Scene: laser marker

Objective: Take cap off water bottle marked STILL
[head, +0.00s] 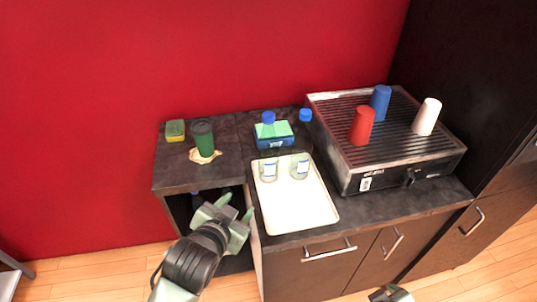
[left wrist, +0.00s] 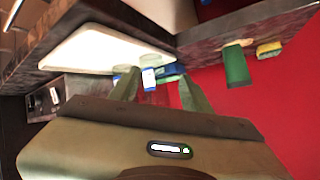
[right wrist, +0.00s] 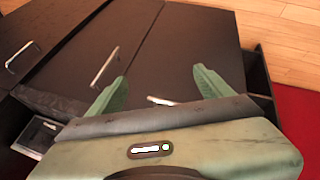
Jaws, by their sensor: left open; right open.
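Two clear bottles with blue caps stand upright at the back of the white tray (head: 283,212). The left bottle (head: 269,171) has its cap (head: 268,117) on, and the right bottle (head: 300,168) has its cap (head: 305,115) on. Their labels are too small to read, so I cannot tell which is STILL. My left gripper (head: 236,207) is open and empty, left of the tray and apart from the bottles. In the left wrist view a bottle label (left wrist: 148,78) shows beyond the open fingers. My right gripper (right wrist: 160,78) is open and empty, facing the cabinet fronts.
A dark green cup (head: 203,140) and a yellow-green sponge (head: 175,130) are on the left counter. A blue and green box (head: 280,138) sits behind the bottles. A coffee machine (head: 400,170) with red, blue and white cups stands right. The tray's front is clear.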

